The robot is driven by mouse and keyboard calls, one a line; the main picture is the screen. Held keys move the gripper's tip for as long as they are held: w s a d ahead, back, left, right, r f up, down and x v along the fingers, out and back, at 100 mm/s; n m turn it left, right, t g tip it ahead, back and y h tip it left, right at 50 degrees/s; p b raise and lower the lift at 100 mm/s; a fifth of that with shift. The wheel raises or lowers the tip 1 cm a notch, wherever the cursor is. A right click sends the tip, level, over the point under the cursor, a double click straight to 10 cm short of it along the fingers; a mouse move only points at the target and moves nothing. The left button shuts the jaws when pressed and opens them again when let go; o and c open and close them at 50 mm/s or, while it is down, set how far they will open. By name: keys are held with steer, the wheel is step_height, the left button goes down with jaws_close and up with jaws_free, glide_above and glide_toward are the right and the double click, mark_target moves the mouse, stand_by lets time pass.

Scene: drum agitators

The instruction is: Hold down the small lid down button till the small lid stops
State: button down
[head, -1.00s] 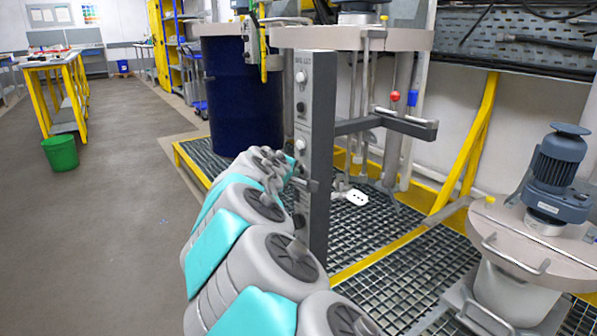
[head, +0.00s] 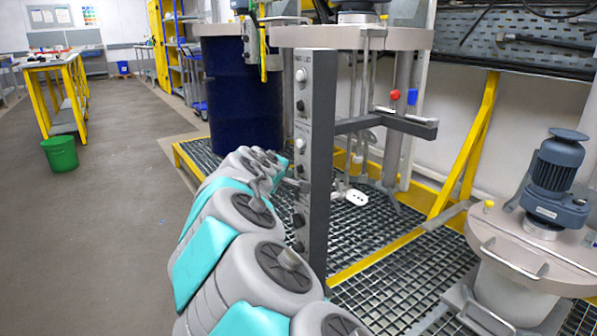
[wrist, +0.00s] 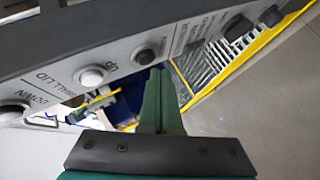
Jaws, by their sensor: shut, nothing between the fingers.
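The grey button panel (head: 318,150) stands upright in the head view. It crosses the upper left of the wrist view, its small lid lettering turned around. There a white button (wrist: 92,75) has "UP" beside it. The dark small lid down button (wrist: 145,55) is right of it. My gripper (wrist: 156,72) is shut and empty, its green fingertips right at the dark button's lower edge. Whether they press it I cannot tell. In the head view my arm hides the fingertips. The small lid (head: 525,256), with a blue motor (head: 556,180) on it, is over the pale vessel (head: 515,297) at right.
Two more dark buttons (wrist: 237,27) sit farther right on the panel in the wrist view. A dark blue drum (head: 243,100) stands behind the panel. A grey bracket arm (head: 385,123) is to the panel's right. Open floor with a green bucket (head: 60,153) lies left.

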steer(key=s+a, duration=0.1)
steer(key=s+a+b, duration=0.1)
steer(key=a, duration=0.2)
steer(key=shift+s+a+b, duration=0.1)
steer(key=shift+s+b, duration=0.25)
steer(key=shift+s, duration=0.05)
stand_by(0.4)
